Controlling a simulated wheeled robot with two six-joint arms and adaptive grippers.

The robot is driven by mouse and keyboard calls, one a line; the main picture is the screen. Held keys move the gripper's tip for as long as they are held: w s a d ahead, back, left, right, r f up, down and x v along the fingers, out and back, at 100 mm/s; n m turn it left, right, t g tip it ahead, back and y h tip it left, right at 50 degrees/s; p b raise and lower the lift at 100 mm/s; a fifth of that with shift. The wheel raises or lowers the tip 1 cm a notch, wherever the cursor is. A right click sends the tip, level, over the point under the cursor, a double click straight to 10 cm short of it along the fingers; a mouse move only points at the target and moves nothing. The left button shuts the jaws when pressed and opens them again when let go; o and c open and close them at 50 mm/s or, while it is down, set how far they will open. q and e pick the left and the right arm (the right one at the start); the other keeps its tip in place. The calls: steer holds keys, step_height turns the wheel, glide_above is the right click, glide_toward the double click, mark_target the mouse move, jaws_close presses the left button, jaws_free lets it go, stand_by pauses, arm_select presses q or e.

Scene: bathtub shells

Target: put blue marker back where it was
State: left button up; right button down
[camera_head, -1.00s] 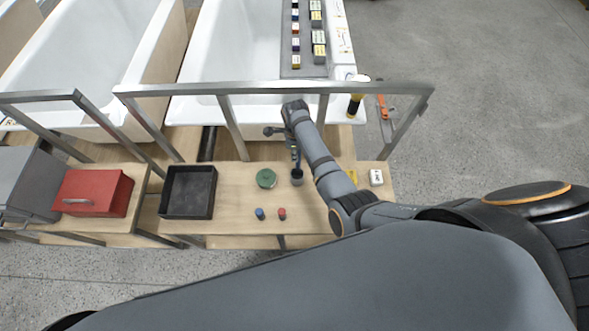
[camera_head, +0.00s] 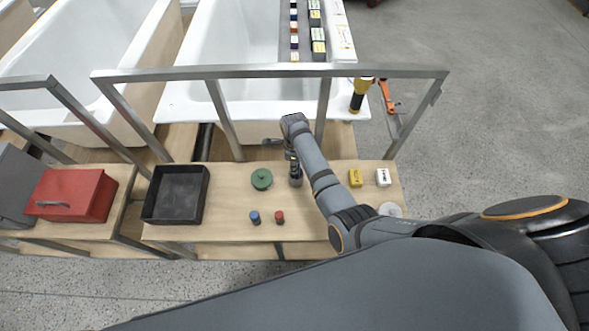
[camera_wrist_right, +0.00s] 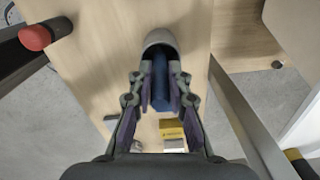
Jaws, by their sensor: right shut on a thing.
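My right gripper (camera_head: 293,157) points down over the wooden table. It is shut on the blue marker (camera_wrist_right: 160,80), which shows between the fingers in the right wrist view. A grey cup (camera_head: 296,181) stands directly below the gripper and also shows in the right wrist view (camera_wrist_right: 158,38). The marker's far end overlaps the cup's mouth and appears to be inside it; how deep it sits I cannot tell. My left gripper is not in view.
A green round lidded item (camera_head: 261,179) is left of the cup. Small blue-topped (camera_head: 255,217) and red-topped (camera_head: 279,216) items stand in front. A black tray (camera_head: 175,194), red box (camera_head: 72,194), yellow block (camera_head: 355,178) and white block (camera_head: 383,177) are around. A metal rail (camera_head: 270,71) runs behind.

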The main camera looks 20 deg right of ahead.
steer(key=shift+f, duration=0.15)
steer(key=c, duration=1.3)
jaws_free()
step_height(320, 180, up, 12)
steer(key=p, duration=1.2)
steer(key=shift+r, duration=0.25)
